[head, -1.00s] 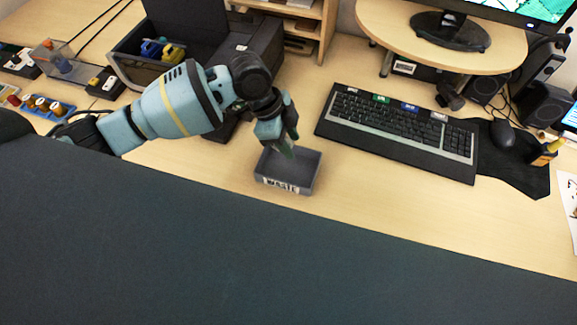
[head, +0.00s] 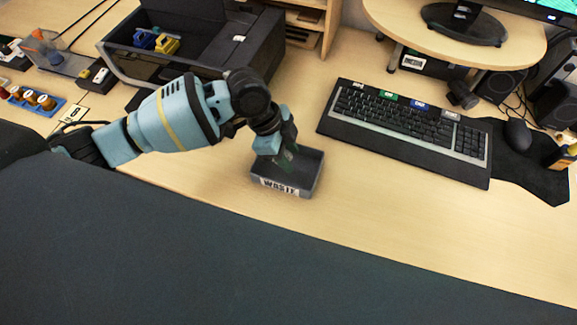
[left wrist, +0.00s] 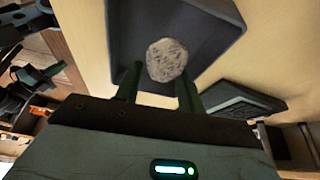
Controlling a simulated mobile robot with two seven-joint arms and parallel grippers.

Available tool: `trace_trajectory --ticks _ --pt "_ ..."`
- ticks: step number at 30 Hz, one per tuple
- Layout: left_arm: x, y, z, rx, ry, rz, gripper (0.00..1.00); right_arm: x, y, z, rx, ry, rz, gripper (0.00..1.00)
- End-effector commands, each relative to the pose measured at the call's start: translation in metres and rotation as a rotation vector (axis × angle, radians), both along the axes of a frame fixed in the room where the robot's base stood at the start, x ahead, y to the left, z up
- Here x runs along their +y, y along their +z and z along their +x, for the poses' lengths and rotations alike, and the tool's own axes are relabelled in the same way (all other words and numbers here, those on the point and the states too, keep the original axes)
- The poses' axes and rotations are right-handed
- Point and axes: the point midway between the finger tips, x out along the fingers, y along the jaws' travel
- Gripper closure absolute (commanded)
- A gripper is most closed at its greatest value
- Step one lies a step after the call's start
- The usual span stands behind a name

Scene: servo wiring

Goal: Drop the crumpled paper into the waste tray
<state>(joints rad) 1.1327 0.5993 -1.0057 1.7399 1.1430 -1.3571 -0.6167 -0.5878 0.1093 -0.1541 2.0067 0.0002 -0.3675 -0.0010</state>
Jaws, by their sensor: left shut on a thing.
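The grey waste tray (head: 312,182), with a "WASTE" label on its front wall, stands on the desk in front of the printer. My left gripper (head: 286,157) points down over the tray, its tips at about the tray opening. In the left wrist view the crumpled paper (left wrist: 167,59), a grey speckled ball, sits between the two fingers, and the gripper is shut on it. The dark tray (left wrist: 225,14) fills the background behind the paper. In the head view the paper is hidden by the gripper. My right gripper is not in view.
A black keyboard (head: 405,132) lies right of the tray, with a mouse (head: 517,134) on a dark mat beyond it. A dark printer (head: 265,50) stands behind my left arm. The desk in front of the tray is clear.

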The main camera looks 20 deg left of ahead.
Motion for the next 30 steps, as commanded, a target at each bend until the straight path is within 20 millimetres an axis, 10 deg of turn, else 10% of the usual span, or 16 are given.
trace_trajectory --ticks 5,6,11,30 --pt "0.0 0.002 0.001 -0.003 0.0 -0.001 0.82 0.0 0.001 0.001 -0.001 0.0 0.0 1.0" --pt "0.0 0.002 0.001 -0.002 0.0 -0.001 0.56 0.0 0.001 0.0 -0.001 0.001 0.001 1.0" --pt "0.0 0.002 0.0 -0.002 0.0 -0.001 0.36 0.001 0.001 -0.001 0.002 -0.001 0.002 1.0" --pt "0.018 0.046 0.0 -0.006 0.0 -0.001 0.36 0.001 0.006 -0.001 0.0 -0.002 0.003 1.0"
